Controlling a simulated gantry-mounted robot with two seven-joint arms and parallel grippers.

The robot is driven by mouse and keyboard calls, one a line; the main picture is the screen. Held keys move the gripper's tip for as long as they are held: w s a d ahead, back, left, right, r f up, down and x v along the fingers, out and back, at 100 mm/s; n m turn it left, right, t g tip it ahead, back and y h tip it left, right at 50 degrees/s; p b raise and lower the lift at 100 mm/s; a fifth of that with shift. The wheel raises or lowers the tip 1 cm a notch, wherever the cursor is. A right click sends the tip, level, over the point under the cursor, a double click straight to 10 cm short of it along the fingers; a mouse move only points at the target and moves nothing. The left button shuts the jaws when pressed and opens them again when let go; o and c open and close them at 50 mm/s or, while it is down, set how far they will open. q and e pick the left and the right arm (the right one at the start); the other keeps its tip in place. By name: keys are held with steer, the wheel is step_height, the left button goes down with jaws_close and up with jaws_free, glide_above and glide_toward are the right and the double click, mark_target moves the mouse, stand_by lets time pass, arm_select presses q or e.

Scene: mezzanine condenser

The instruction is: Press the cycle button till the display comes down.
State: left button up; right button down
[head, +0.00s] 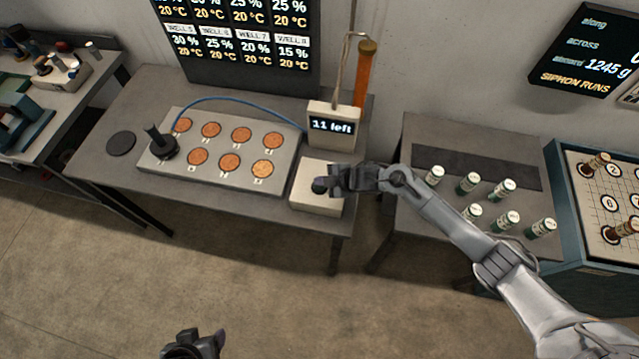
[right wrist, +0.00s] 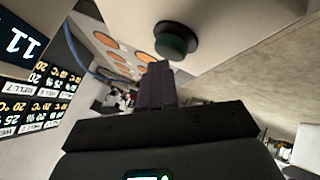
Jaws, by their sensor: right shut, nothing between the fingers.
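The cycle button is most likely the dark green round button (head: 319,186) on a pale box (head: 316,207) at the table's front right; it also shows in the right wrist view (right wrist: 176,42). The display (head: 332,126) on a pale unit behind it reads "11 left". My right gripper (head: 334,181) is shut and empty, its fingertips beside the button and partly over it in the head view. In the right wrist view the shut fingers (right wrist: 157,82) point toward the button; whether they touch is unclear. My left gripper (head: 205,346) is at the bottom edge, partly cut off.
A pale plate (head: 176,175) with several copper discs and a dark knob (head: 160,145) lies left of the button box. An orange column (head: 364,75) stands behind the display. Several green-and-white vials (head: 468,183) stand on the right table. The floor in front is clear.

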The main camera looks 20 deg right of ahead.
steer(key=shift+f+b, duration=0.4)
steer(key=shift+f, duration=0.2)
stand_by(0.3)
steer(key=shift+r, duration=0.1)
stand_by(0.3)
steer(key=shift+r+p, duration=0.95)
steer(key=shift+p, duration=0.1)
step_height(320, 180, up, 5)
steer(key=p, duration=0.4)
steer(key=shift+p, duration=0.35)
